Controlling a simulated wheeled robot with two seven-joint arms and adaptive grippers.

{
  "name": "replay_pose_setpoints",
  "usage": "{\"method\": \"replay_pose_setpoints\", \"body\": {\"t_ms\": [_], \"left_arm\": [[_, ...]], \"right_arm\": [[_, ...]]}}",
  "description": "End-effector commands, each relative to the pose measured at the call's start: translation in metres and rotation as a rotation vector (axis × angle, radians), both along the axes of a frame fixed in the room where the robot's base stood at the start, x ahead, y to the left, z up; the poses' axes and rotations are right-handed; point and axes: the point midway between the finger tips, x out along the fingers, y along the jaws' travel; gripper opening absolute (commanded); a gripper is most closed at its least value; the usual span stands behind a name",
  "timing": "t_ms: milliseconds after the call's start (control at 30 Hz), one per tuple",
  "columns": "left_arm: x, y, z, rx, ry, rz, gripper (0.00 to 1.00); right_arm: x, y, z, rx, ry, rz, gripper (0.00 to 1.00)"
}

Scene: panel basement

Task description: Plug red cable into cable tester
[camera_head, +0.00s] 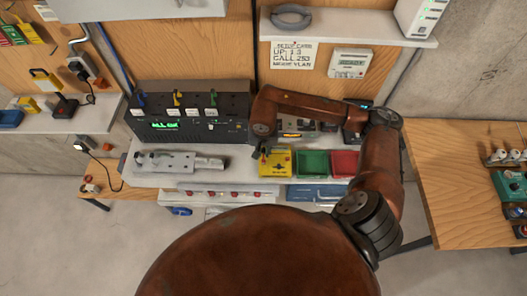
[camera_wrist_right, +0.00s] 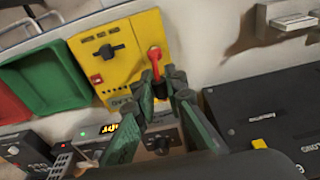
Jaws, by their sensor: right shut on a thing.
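The yellow cable tester (camera_head: 275,163) lies on the grey bench, left of a green bin. In the right wrist view the tester (camera_wrist_right: 121,66) shows a black knob and a small red button. My right gripper (camera_head: 263,152) reaches down at the tester's left edge in the head view. In the right wrist view its green fingers (camera_wrist_right: 160,82) are shut on the red cable (camera_wrist_right: 154,56), whose red end sticks out past the fingertips beside the tester's edge. I cannot tell whether the plug sits in a socket. My left gripper is not in view.
A green bin (camera_head: 312,163) and a red bin (camera_head: 345,163) stand right of the tester. A grey metal device (camera_head: 180,161) lies to the left. Behind it is a black panel (camera_head: 185,110) with several coloured plugs. My right arm crosses above the bins.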

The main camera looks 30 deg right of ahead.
Motion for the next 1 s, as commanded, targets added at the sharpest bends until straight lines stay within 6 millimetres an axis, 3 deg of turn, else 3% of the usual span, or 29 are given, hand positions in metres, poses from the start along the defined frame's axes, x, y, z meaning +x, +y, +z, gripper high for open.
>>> {"method": "replay_pose_setpoints", "body": {"t_ms": [1000], "left_arm": [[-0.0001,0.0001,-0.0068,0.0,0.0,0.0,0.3]], "right_arm": [[0.0,-0.0001,-0.0025,0.0,0.0,0.0,0.0]]}}
